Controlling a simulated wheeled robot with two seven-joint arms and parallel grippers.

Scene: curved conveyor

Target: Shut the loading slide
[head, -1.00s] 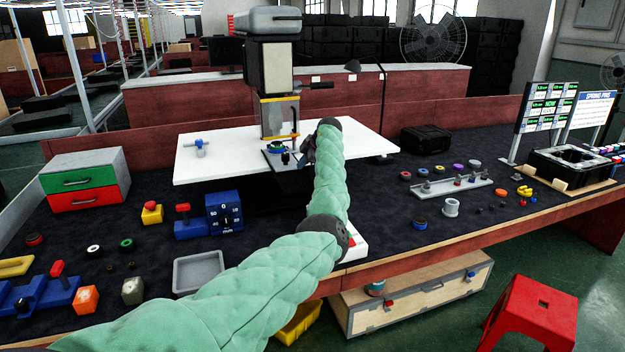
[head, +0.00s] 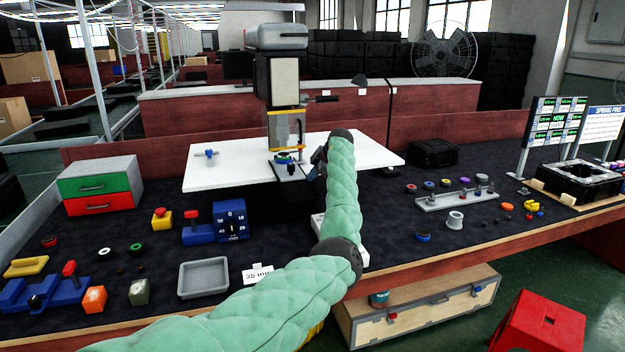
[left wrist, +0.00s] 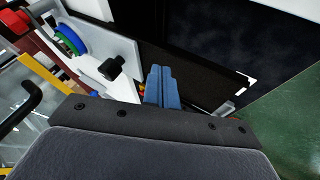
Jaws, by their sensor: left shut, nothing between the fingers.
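The press (head: 284,80) stands on a white table plate (head: 225,172). What looks like its loading slide (head: 292,173), a small plate with a black knob, sticks out at the foot of the press toward me. In the left wrist view the slide is a pale plate (left wrist: 92,62) with the black knob (left wrist: 112,67) and a stack of coloured rings (left wrist: 70,40). My left gripper (head: 317,164) is just right of the slide. Its blue fingers (left wrist: 163,86) are shut and empty, beside the knob with a small gap. My right gripper is out of view.
A grey tray (head: 203,278), a blue dial block (head: 230,222) and a red-and-green drawer box (head: 98,187) are on the dark bench at left. A parts rail (head: 455,197) and a black case (head: 432,153) are at right. My left arm crosses the bench's middle.

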